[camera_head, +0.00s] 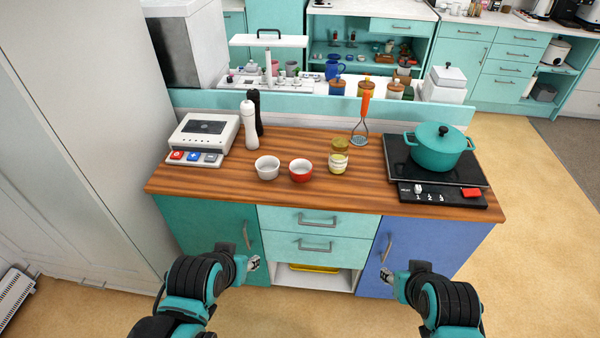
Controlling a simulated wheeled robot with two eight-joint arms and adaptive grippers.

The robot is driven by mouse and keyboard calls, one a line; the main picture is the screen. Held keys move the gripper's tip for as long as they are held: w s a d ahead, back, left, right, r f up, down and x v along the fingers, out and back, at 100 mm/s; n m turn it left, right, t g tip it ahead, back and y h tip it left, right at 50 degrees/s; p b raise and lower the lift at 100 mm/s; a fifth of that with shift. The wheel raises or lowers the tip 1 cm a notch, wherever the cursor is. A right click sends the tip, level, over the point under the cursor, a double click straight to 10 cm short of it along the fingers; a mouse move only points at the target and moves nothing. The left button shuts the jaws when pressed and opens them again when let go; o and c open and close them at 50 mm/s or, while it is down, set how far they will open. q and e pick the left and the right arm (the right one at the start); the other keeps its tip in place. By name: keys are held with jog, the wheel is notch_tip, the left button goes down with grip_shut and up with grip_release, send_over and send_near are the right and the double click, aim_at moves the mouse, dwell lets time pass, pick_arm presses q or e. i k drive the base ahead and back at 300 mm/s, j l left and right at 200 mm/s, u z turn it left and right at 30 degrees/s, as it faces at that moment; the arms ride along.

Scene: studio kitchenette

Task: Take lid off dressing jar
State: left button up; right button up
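The dressing jar (338,162) stands upright on the wooden counter, right of the red bowl. It is a small jar with pale yellow contents and a white label. Its yellowish lid (340,145) sits on top. My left gripper (254,263) is low in front of the cabinet, below the counter's front edge and well away from the jar. My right gripper (386,274) is also low, in front of the blue door. Both are small in view, and I cannot tell whether their fingers are open or shut. Neither visibly holds anything.
A white bowl (267,167) and a red bowl (300,170) stand left of the jar. A teal pot (437,150) sits on the black hob at right. White and black mills (250,125) and a scale (203,137) are at left.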

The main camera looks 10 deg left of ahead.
aim_at(338, 160)
jog(key=i+j+z, duration=0.15)
jog(key=j, duration=0.35)
jog(key=i+j+z, duration=0.2)
jog(key=j, duration=0.35)
jog(key=j+z, duration=0.15)
jog(key=j, duration=0.35)
jog(key=i+j+z, duration=0.15)
jog(key=j, duration=0.45)
